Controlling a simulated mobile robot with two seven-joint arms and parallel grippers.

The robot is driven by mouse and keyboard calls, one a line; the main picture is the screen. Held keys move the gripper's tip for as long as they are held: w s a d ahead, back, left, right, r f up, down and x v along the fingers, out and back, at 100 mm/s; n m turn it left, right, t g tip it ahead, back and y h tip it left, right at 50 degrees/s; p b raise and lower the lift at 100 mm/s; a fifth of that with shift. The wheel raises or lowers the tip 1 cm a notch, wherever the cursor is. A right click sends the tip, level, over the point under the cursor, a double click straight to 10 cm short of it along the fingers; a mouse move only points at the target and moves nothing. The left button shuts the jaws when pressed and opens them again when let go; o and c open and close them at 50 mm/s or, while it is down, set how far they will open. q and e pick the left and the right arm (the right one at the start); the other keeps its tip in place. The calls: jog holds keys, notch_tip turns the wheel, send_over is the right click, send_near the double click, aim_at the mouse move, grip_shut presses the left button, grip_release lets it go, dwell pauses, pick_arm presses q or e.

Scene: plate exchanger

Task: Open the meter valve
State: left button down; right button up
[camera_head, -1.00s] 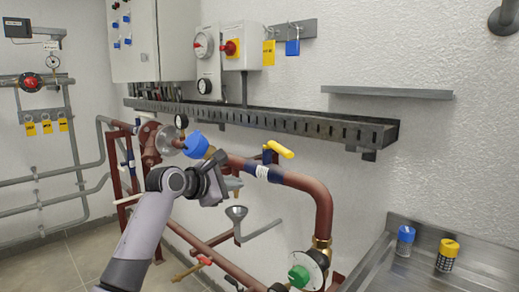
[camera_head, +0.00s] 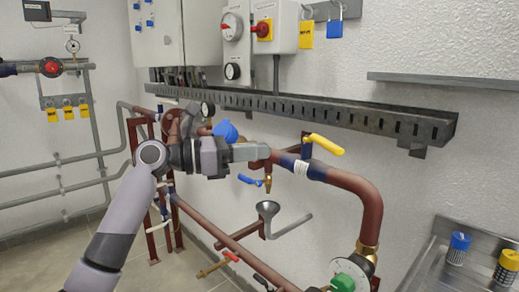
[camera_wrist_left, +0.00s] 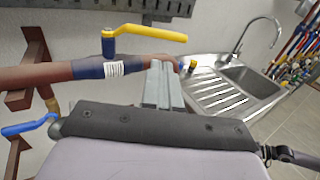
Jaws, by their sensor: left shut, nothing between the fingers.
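A valve with a yellow lever (camera_head: 325,145) sits on the brown pipe (camera_head: 345,183). The lever points right, roughly along the pipe, and also shows in the left wrist view (camera_wrist_left: 150,33). A small brass tap with a blue lever (camera_head: 250,179) hangs under the pipe; the blue lever also shows in the left wrist view (camera_wrist_left: 28,128). I cannot tell which is the meter valve. My left gripper (camera_head: 255,152) is shut and empty, in front of the pipe, fingers pointing right. In the left wrist view its fingers (camera_wrist_left: 162,85) lie below the yellow lever, apart from it.
A slotted metal cable tray (camera_head: 330,117) runs along the wall above the pipe. A grey funnel (camera_head: 268,207) stands below the brass tap. A green-handled valve (camera_head: 347,280) is at the bottom. A metal sink (camera_wrist_left: 245,85) is at the right in the wrist view.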

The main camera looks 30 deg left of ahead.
aim_at(321, 146)
pick_arm(q)
jog(key=x, duration=1.1)
jog(key=shift+w+d+p, duration=0.1)
jog(key=shift+p, duration=0.2)
pick_arm(e)
jog(key=shift+d+r, duration=0.15)
jog(key=shift+r, duration=0.1)
jog(key=shift+r, duration=0.1)
